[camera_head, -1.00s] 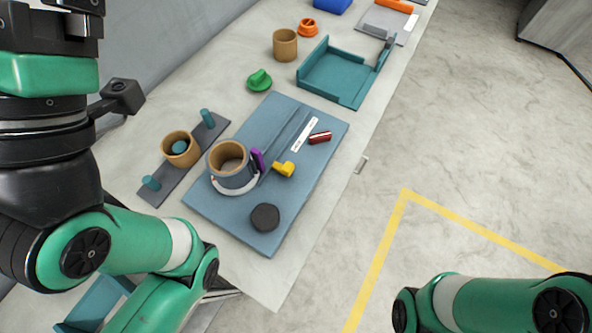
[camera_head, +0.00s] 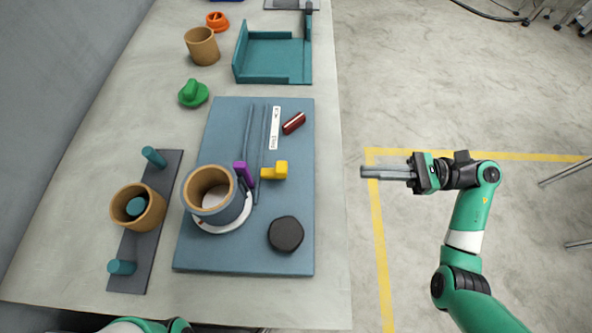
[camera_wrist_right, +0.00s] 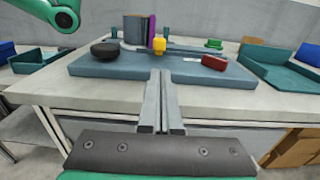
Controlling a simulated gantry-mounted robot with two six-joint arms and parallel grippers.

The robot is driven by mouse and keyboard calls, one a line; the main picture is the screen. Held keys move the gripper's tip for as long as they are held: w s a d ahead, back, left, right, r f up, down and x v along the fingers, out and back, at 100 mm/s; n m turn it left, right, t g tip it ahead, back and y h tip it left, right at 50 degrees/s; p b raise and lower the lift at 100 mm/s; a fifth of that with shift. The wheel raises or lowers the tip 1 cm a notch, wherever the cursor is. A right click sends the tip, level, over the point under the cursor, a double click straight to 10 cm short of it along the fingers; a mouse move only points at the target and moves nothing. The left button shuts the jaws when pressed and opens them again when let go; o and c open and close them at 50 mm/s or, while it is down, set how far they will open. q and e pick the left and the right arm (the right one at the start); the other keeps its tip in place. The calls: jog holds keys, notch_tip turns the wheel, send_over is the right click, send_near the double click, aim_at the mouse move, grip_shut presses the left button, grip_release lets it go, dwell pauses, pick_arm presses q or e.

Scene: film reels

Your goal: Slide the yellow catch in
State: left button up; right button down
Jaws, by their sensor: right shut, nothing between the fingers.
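The yellow catch (camera_head: 275,171) sits on the blue-grey base plate (camera_head: 215,258), right of the purple piece (camera_head: 244,174) and the round holder with a tan cylinder (camera_head: 208,190). In the right wrist view the yellow catch (camera_wrist_right: 159,44) stands beyond my fingertips, beside the purple piece (camera_wrist_right: 151,32). My right gripper (camera_head: 364,172) is shut and empty, off the bench's right edge, pointing left at about the catch's level; its fingers also show in the right wrist view (camera_wrist_right: 161,76). My left gripper is not in view.
On the plate are a black knob (camera_head: 286,234), a red block (camera_head: 293,123) and a white label strip (camera_head: 275,128). A grey rack (camera_head: 139,240) with teal pegs lies left. A green knob (camera_head: 193,93) and teal tray (camera_head: 273,80) stand behind. Open floor lies right of the bench.

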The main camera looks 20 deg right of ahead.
jog(key=b, duration=0.2)
send_near(274, 171)
jog(key=a, duration=0.1)
jog(key=w+a+r, duration=0.1)
jog(key=a, duration=0.1)
jog(key=shift+w+a+r, duration=0.2)
jog(key=shift+w+a, duration=0.1)
jog(key=shift+w, duration=0.1)
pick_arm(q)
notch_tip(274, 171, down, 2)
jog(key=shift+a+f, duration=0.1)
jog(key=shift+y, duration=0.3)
